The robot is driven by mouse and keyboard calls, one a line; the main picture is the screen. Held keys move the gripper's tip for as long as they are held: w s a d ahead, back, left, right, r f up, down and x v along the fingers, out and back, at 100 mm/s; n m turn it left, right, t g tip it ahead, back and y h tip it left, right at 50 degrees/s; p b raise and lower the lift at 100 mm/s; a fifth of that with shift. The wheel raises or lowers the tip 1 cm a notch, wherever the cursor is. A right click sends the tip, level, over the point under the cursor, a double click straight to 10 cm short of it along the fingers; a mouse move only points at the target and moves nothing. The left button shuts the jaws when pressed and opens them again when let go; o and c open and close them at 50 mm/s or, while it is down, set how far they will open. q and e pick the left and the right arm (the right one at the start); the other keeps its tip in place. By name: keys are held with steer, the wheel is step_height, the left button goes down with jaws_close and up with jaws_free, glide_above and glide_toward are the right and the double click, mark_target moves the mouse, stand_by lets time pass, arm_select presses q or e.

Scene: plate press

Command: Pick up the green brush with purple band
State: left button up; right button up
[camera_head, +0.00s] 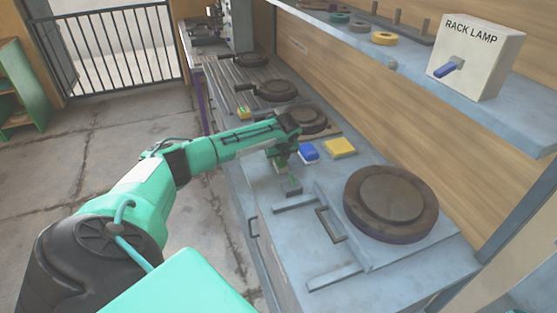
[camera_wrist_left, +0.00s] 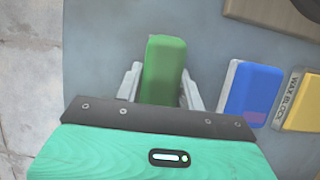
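A green brush (camera_wrist_left: 163,68) lies between the two fingers of my left gripper (camera_wrist_left: 161,85) in the left wrist view. One finger is on each side, close to it. I cannot tell whether they press on it. No purple band shows; its near end is hidden behind the gripper body. In the head view my left gripper (camera_head: 287,172) is low over the blue-grey counter (camera_head: 264,190), left of a blue block-like piece (camera_head: 308,152). The blue piece also shows in the left wrist view (camera_wrist_left: 252,90). My right gripper is not in view.
A yellow wax block (camera_head: 340,147) lies right of the blue piece. A large round press plate (camera_head: 391,195) is nearer on the counter. Several round plates stand farther back. A smaller yellow and green piece (camera_head: 243,112) is at the left edge. A shelf with the rack lamp box (camera_head: 474,57) overhangs.

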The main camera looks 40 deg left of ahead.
arm_select(q)
steer(key=c, duration=0.4)
steer(key=shift+c, duration=0.2)
steer(key=shift+r+b, duration=0.1)
steer(key=shift+b, duration=0.35)
step_height(320, 180, up, 20)
steer(key=b, duration=0.2)
steer(key=shift+r, duration=0.15)
steer(key=shift+o, duration=0.9)
steer(key=shift+c, duration=0.3)
steer(key=shift+a, duration=0.1)
